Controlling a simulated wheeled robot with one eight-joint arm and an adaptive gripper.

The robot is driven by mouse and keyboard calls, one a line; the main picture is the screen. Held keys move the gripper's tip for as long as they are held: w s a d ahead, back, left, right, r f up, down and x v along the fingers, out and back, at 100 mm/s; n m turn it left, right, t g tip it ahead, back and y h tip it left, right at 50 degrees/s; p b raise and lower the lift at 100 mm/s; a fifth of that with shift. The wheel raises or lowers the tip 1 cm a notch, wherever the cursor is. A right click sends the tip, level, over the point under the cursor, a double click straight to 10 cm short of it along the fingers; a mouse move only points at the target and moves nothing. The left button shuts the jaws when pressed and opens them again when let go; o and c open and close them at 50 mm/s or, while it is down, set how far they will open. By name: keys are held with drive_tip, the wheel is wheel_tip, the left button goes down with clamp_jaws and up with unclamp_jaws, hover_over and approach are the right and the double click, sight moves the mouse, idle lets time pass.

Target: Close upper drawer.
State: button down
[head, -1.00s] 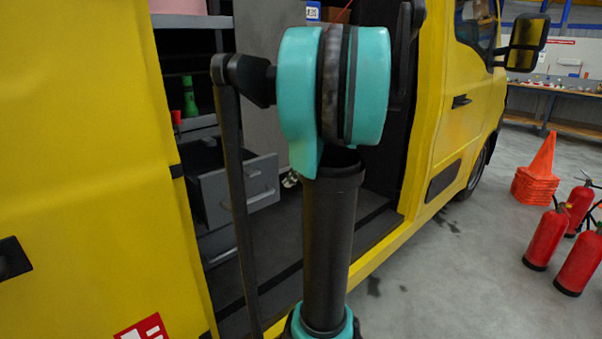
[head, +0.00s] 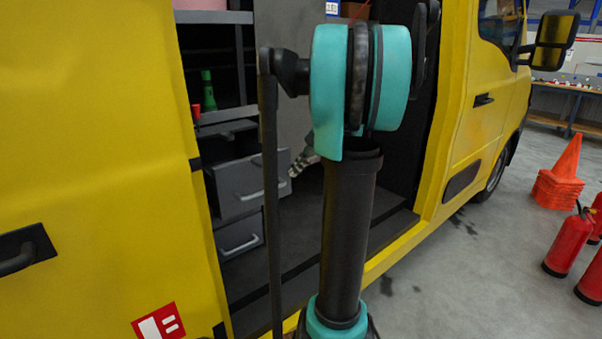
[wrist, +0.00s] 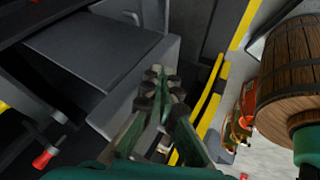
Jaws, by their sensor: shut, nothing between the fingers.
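The upper drawer (head: 247,188), grey with a pale bar handle, stands pulled out of the cabinet inside the yellow van. Its dark inside shows behind the front panel. The lower drawer (head: 241,236), with a similar handle, is below it and looks less far out. My gripper (head: 292,170) is just right of the upper drawer's front, partly hidden behind my arm. In the wrist view my gripper (wrist: 160,76) has its fingers together and empty, close to grey cabinet or drawer surfaces. I cannot tell whether it touches them.
A green bottle-like object (head: 208,90) stands on a shelf above the drawers. The yellow van door (head: 90,150) is at left. Orange cones (head: 560,178) and red extinguishers (head: 568,243) stand on the floor at right. A wooden barrel (wrist: 290,75) shows in the wrist view.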

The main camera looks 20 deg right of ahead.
drive_tip(key=w+a, duration=0.2)
drive_tip(key=w, duration=0.6)
drive_tip(key=w+a, duration=0.3)
drive_tip(key=w, duration=0.5)
drive_tip(key=shift+a, duration=0.15)
